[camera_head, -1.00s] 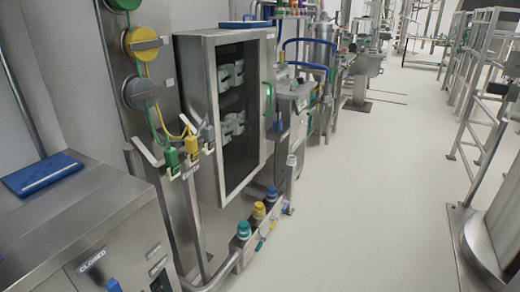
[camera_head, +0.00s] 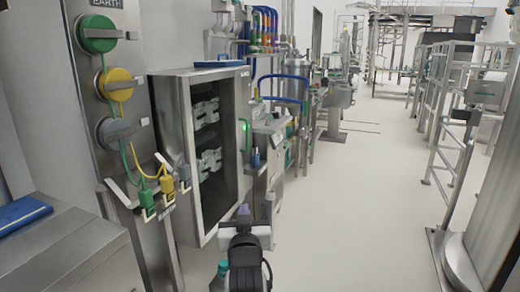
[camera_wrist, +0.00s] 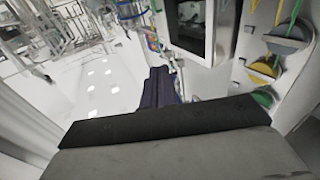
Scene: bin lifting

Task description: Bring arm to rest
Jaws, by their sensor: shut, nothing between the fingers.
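My gripper (camera_head: 243,213) shows at the bottom middle of the head view, at the end of my dark arm, in front of the foot of the open steel cabinet. In the wrist view its dark purple fingers (camera_wrist: 160,88) lie together, pointing away over the pale floor. Nothing is held between them.
The open steel cabinet (camera_head: 160,120) stands left of centre. A panel with green, yellow and grey round connectors (camera_head: 117,85) and hanging cables is left of it. A steel bench with a blue folder (camera_head: 20,213) is at far left. Railings (camera_head: 440,130) stand right; the aisle floor (camera_head: 350,210) is clear.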

